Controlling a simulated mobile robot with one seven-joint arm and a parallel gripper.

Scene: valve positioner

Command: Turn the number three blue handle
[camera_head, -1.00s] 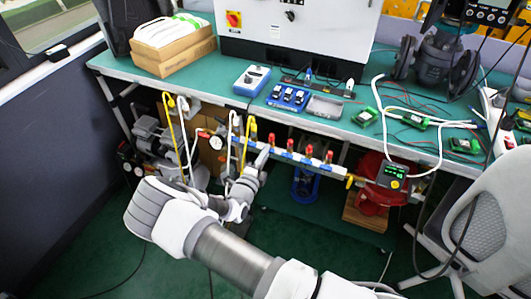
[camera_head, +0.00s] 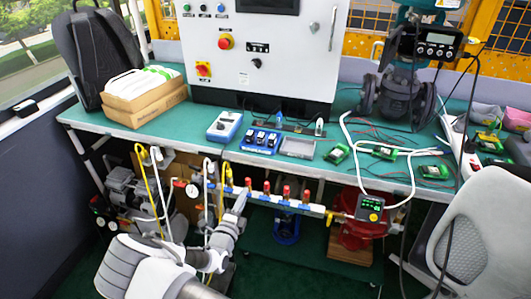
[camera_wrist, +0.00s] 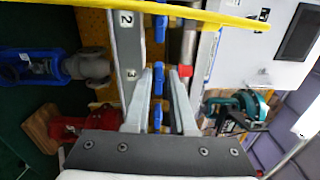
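In the wrist view, a row of blue handles runs down the middle beside a grey rail (camera_wrist: 131,50) marked 2 and 3. The number three blue handle (camera_wrist: 158,77) is level with the 3. My gripper (camera_wrist: 161,72) is open, with one finger on each side of this handle. Whether either finger touches it I cannot tell. Another blue handle (camera_wrist: 160,27) is level with the 2, and one more (camera_wrist: 156,115) shows lower between the fingers. In the head view, my gripper (camera_head: 239,196) is at the valve manifold (camera_head: 313,210), below the table's front edge; the handle numbers are too small to read there.
A yellow hose (camera_wrist: 180,12) crosses the top of the wrist view. Yellow and white hoses hang left of the manifold. Red valve tops (camera_head: 286,191) stand along the manifold. The green table (camera_head: 190,140) is above my gripper. A red device (camera_head: 355,235) stands at right.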

